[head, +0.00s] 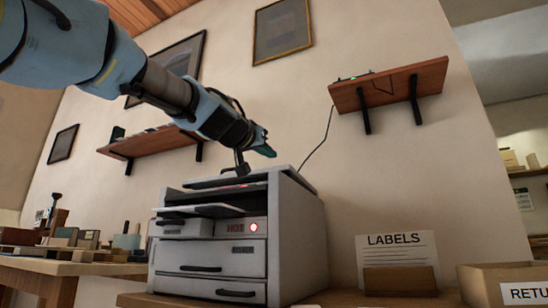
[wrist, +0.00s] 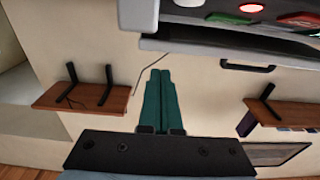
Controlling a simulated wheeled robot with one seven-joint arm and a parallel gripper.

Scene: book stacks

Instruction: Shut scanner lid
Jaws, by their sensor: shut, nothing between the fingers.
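The scanner (head: 290,235) is a grey box with drawers, standing on a wooden surface in the head view. A flat panel that looks like its lid (head: 225,181) sits at the top, with a gap showing below it. A second plate (head: 205,211) juts out from the front. My gripper (head: 268,150) is above and just behind the panel's front part, its teal fingers together and empty. They also show together in the wrist view (wrist: 160,75), apart from the grey scanner edge (wrist: 215,48). Whether the dark piece below my wrist touches the panel, I cannot tell.
A labels card holder (head: 398,262) and an open box (head: 505,284) stand to the right. A wall shelf (head: 388,85) hangs above right, another (head: 150,143) behind left. A table (head: 70,268) with small objects is at left.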

